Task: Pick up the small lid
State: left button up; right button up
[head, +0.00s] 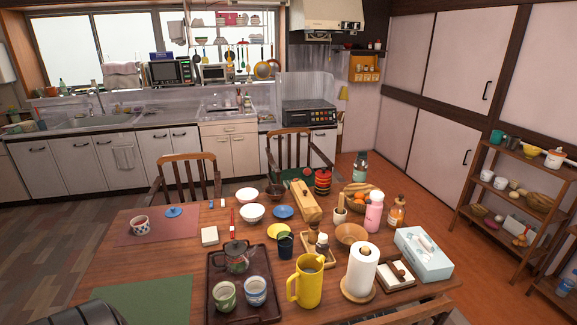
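A small round blue lid (174,211), which seems to have a small knob on top, lies on the pink placemat (150,231) at the left of the wooden table. It is behind and to the right of a red-and-white patterned cup (140,224) and apart from it. Nothing covers the lid. Neither of my grippers shows in the head view. A dark rounded shape cuts into the bottom left corner; I cannot tell what it is.
A dark tray (212,303) with a teapot (237,256) and two cups stands front centre. A yellow pitcher (309,283), paper towel roll (363,269) and tissue box (424,257) crowd the right. Chairs (187,176) stand behind. The wood between placemat and tray is mostly clear.

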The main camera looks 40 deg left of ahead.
aim_at(172, 212)
jog(key=u, duration=2.4)
